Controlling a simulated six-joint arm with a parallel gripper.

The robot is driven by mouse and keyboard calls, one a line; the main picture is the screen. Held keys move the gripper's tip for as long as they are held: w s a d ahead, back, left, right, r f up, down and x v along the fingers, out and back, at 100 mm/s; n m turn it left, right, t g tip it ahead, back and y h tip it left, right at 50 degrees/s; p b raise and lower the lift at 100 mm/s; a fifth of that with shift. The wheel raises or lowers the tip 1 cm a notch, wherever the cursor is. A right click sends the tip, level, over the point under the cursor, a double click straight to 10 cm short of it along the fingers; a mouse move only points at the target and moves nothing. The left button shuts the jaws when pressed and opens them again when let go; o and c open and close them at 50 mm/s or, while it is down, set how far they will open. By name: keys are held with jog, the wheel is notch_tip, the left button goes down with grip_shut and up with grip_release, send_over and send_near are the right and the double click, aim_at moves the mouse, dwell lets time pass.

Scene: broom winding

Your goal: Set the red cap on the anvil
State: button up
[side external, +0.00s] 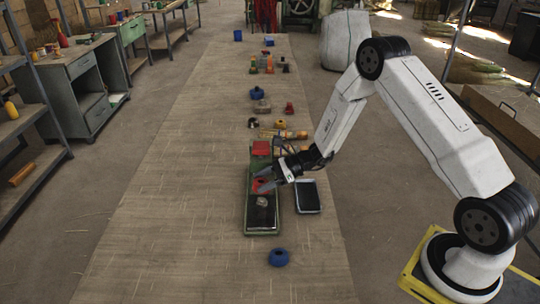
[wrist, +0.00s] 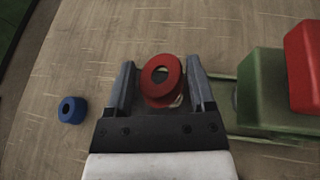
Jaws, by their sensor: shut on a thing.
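The red cap (wrist: 162,76), a ring with a dark hole, sits between the two fingers of my gripper (wrist: 162,86) in the wrist view. The gripper is shut on it. In the side external view my gripper (side external: 268,184) holds the red cap (side external: 261,184) over a long green-framed base (side external: 247,215) with a dark surface. A small pale grey piece (side external: 262,201) shows just in front of the cap. A green block with a red top (side external: 261,148) stands at the base's far end; it is at the right in the wrist view (wrist: 262,92). I cannot tell which part is the anvil.
A blue ring (side external: 278,257) lies on the table in front of the base; it also shows in the wrist view (wrist: 72,110). A dark flat tray (side external: 307,197) lies right of the base. Several small objects stand farther back. The table's left side is clear.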

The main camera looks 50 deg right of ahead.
aim_at(263, 198)
jog(key=shift+w+d, duration=0.3)
jog(key=shift+f, duration=0.1)
jog(key=shift+f, duration=2.75)
jog(key=shift+f, duration=0.65)
jog(key=o, duration=0.9)
jog(key=shift+o, duration=0.2)
jog(key=shift+v, duration=5.5)
jog(key=shift+s, duration=0.1)
